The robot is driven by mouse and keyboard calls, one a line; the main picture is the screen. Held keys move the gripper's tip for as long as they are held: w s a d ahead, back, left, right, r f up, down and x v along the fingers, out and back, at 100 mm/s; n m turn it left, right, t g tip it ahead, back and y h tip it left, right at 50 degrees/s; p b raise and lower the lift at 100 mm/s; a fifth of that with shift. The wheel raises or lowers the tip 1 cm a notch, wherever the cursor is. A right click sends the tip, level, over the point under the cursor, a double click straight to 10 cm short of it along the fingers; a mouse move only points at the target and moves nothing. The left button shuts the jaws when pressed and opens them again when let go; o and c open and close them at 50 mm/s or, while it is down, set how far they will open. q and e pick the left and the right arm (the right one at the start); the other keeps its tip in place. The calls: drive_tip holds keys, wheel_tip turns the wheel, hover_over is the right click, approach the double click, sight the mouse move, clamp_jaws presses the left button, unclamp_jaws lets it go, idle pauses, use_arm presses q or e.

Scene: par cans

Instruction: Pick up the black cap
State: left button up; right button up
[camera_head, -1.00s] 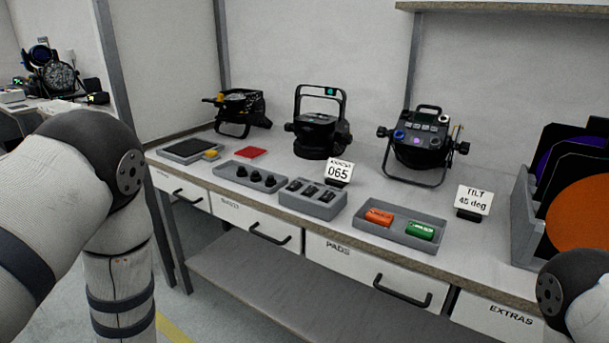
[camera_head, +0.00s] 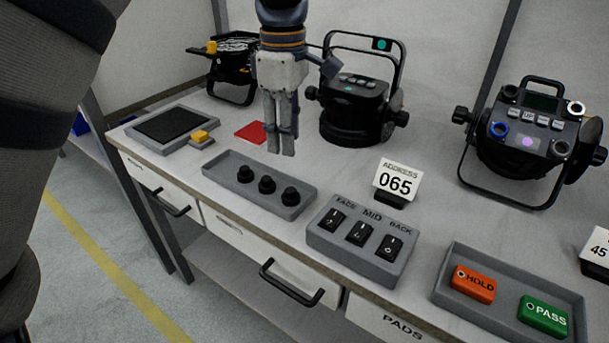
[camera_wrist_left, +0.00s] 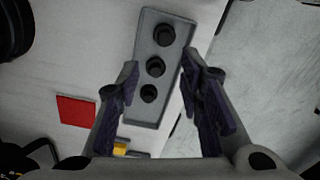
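Three black caps stand in a row in a shallow grey tray (camera_head: 222,162): a left one (camera_head: 245,174), a middle one (camera_head: 267,184) and a right one (camera_head: 290,196). In the left wrist view they run up the tray (camera_wrist_left: 141,48), with the lowest cap (camera_wrist_left: 148,93), the middle cap (camera_wrist_left: 155,67) and the top cap (camera_wrist_left: 165,34). My left gripper (camera_head: 281,150) points down above and behind the tray, apart from the caps. In the left wrist view its fingers (camera_wrist_left: 160,70) are spread and empty, with the middle cap between them in the picture. My right gripper is out of view.
A grey switch box (camera_head: 361,241) and a tray (camera_head: 445,277) with orange and green blocks are to the right. An address card (camera_head: 395,180), a red square (camera_head: 252,132) and a black lamp (camera_head: 357,110) are nearby. A dark pad (camera_head: 172,125) lies left.

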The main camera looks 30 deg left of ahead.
sight(290, 189)
use_arm(q)
drive_tip(key=f, duration=1.1)
drive_tip(key=shift+s+d+f, duration=0.3)
drive_tip(key=shift+f, duration=0.1)
drive_tip(key=c, duration=0.4)
